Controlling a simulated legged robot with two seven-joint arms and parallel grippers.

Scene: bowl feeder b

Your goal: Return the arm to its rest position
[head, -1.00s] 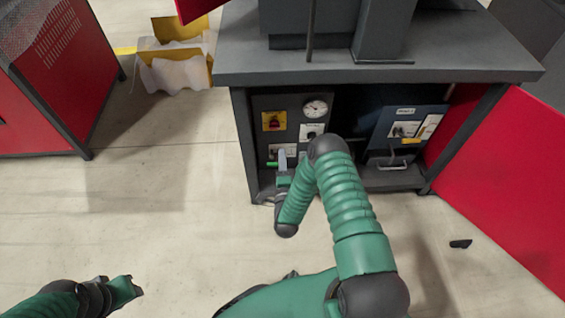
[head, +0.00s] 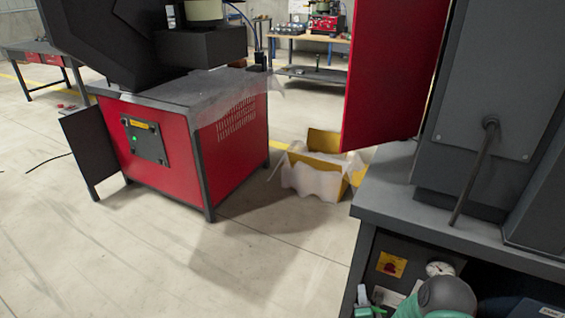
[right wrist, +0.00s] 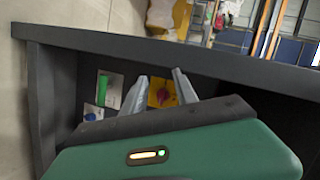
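Behind the fingers is a yellow plate with a red knob (right wrist: 163,92), which also shows in the head view (head: 391,265). A green part (right wrist: 102,89) on a pale plate lies left of the fingers. Part of my right arm is cut off at the bottom edge. My left gripper is out of view.
A round gauge (head: 439,269) sits beside the yellow plate. A red door (head: 390,80) hangs above the machine top. A yellow bin with white lining (head: 318,172) stands on the floor. A red machine cabinet (head: 165,150) stands left. The floor between is clear.

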